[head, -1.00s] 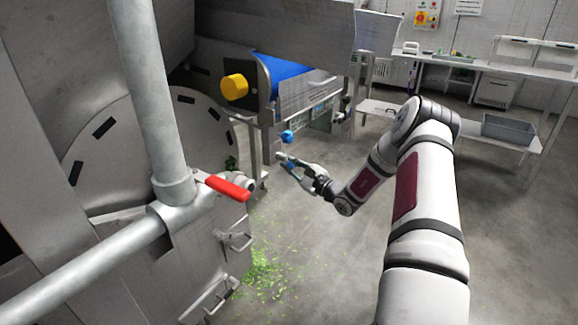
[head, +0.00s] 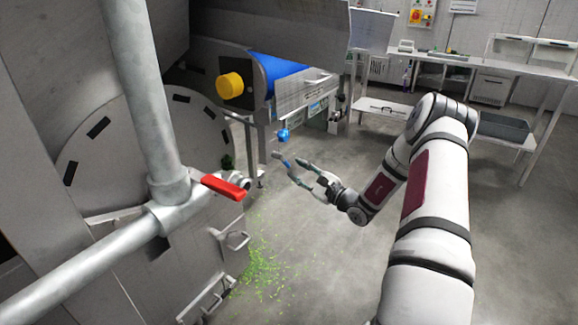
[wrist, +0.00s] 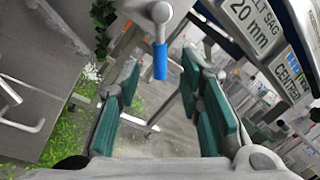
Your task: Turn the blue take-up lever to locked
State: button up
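The blue take-up lever (head: 283,135) shows at the end of the conveyor frame in the head view. In the wrist view the lever's blue handle (wrist: 160,62) hangs straight down from a round grey hub (wrist: 161,13). My gripper (head: 290,158) is open and empty, just below and in front of the lever. In the wrist view the gripper (wrist: 160,78) has its green-padded fingers on either side of the handle's line, with the handle beyond the fingertips. I see no contact.
A red-handled valve (head: 225,187) and large pipes fill the left. Green scraps (head: 262,270) lie on the floor. A white sign panel (wrist: 262,28) is close on the right.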

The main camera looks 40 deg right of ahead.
jog(key=v, duration=0.6)
jog(key=c, duration=0.7)
jog(key=shift+s+a+f+m, duration=0.1)
jog(key=shift+a+f+m, duration=0.05)
jog(key=shift+m, duration=0.25)
grip_shut()
jog(key=s+a+f+m+g+y+p, duration=0.1)
jog(key=s+a+f+m+g+y, duration=0.15)
jog(key=m, duration=1.35)
jog(key=w+a+r+b, duration=0.1)
jog(key=w+b, duration=0.2)
jog(key=w, duration=0.7)
jog(key=shift+w+r+t+h, duration=0.35)
jog(key=shift+w+r+t, duration=0.05)
jog(key=shift+t, duration=0.05)
